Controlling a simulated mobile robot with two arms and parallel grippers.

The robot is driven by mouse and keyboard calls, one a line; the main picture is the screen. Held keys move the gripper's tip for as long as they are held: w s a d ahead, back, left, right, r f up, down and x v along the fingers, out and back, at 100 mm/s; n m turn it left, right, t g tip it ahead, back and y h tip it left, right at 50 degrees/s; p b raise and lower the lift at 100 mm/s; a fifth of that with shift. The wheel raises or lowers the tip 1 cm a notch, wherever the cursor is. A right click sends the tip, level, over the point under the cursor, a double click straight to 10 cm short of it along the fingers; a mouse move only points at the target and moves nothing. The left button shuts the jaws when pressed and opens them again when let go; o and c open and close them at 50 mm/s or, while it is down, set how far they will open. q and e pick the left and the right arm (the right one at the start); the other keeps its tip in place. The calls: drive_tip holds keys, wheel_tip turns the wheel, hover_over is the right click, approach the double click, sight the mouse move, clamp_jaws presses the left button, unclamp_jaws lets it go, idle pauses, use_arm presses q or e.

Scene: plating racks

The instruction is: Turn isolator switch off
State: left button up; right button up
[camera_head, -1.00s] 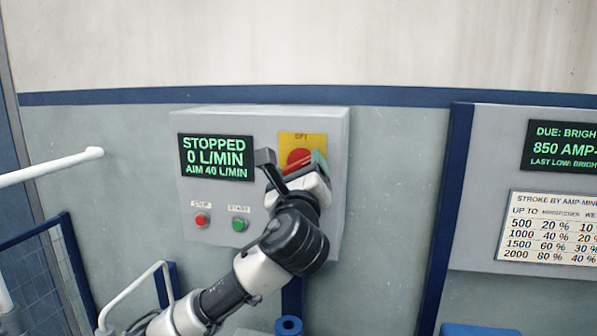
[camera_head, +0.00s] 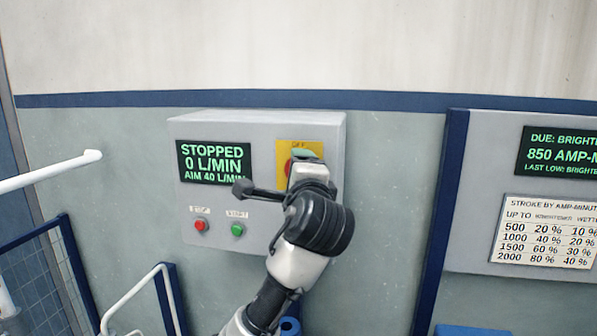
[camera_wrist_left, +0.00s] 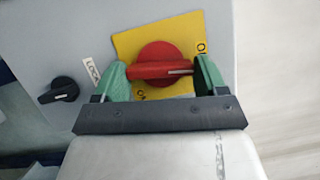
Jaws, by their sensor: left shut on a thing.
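The isolator switch is a red round knob with a bar handle (camera_wrist_left: 158,62) on a yellow plate (camera_wrist_left: 129,45) in the left wrist view. The handle lies roughly level there, with a pale line at its right end. In the head view the plate (camera_head: 318,147) is on the right of a grey control box; my gripper hides most of the knob. My left gripper (camera_wrist_left: 163,76) has its green fingertips at both ends of the handle, shut on it. It also shows in the head view (camera_head: 304,156). My right gripper is in neither view.
The grey box (camera_head: 255,130) has a display (camera_head: 214,162) reading STOPPED 0 L/MIN, a red button (camera_head: 200,225) and a green button (camera_head: 237,230). A small black knob (camera_wrist_left: 63,90) is left of the switch. White rails (camera_head: 50,172) stand at left; another panel (camera_head: 480,160) is right.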

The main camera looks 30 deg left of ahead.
use_arm(q)
drive_tip(key=shift+n+g+h+p, duration=0.3)
drive_tip(key=shift+n, duration=0.5)
drive_tip(key=shift+f, duration=0.1)
drive_tip(key=o, duration=0.9)
drive_tip(key=shift+s, duration=0.1)
drive_tip(key=b+v, duration=0.3)
drive_tip(key=v, duration=0.7)
drive_tip(key=shift+s+d, duration=0.25)
drive_tip(key=shift+s, duration=0.05)
